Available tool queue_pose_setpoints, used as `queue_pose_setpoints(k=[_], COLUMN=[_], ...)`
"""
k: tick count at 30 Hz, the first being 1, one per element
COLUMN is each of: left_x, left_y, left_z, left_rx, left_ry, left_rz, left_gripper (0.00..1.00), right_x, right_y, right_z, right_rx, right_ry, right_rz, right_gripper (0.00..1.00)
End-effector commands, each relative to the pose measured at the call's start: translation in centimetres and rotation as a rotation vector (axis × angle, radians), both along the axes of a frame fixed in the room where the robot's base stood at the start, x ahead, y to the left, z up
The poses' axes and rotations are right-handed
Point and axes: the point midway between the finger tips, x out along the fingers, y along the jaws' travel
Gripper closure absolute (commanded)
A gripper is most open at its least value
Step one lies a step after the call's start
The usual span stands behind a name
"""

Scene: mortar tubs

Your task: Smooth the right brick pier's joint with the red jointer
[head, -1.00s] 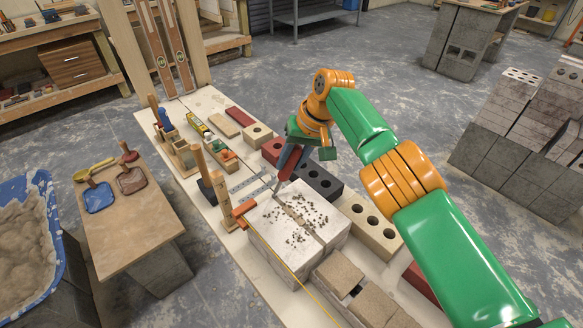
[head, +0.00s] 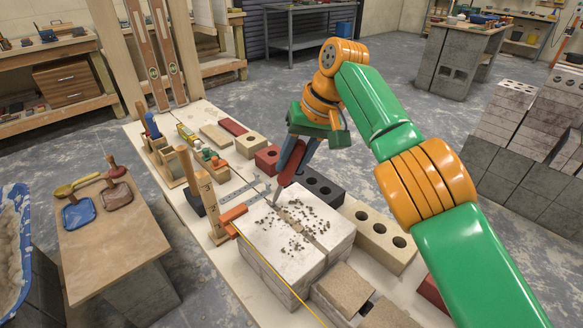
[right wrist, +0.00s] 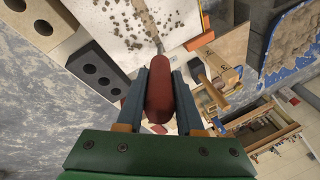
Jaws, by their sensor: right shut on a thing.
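My right gripper (head: 291,166) is shut on the red jointer (head: 289,172), whose metal tip points down. The right wrist view also shows the jointer's red handle (right wrist: 157,95) between the two fingers. The brick pier (head: 262,232) has a pale top with a straight joint (head: 303,228) running across it. Dark mortar crumbs (head: 296,243) lie on both sides of the joint. The jointer's tip is at the joint's far end; I cannot tell whether it touches. My left gripper is not in view.
Cored bricks (head: 377,236) stand close on the right. Brown blocks (head: 345,287) are in front. A side table (head: 110,240) stands left.

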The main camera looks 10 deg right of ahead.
Motion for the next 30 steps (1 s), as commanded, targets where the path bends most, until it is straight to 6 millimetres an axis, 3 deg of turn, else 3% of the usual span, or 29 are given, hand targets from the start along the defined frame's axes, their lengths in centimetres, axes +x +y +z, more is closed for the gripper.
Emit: queue_pose_setpoints(k=[10,13,25,30], left_x=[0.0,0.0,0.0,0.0], left_y=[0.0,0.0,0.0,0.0], left_z=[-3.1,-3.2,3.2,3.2], left_rx=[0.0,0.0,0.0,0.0], left_ry=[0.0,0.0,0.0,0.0], left_rz=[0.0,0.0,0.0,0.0], left_gripper=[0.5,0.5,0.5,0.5], right_x=[-1.0,-1.2,-1.2,-1.2], right_y=[-0.6,-0.7,-0.7,-0.7], right_z=[-0.5,0.0,6.3,6.3], right_rx=[0.001,0.0,0.001,0.0], right_ry=[0.005,0.005,0.004,0.004], right_rz=[0.002,0.001,0.001,0.0], right_gripper=[1.0,1.0,1.0,1.0])
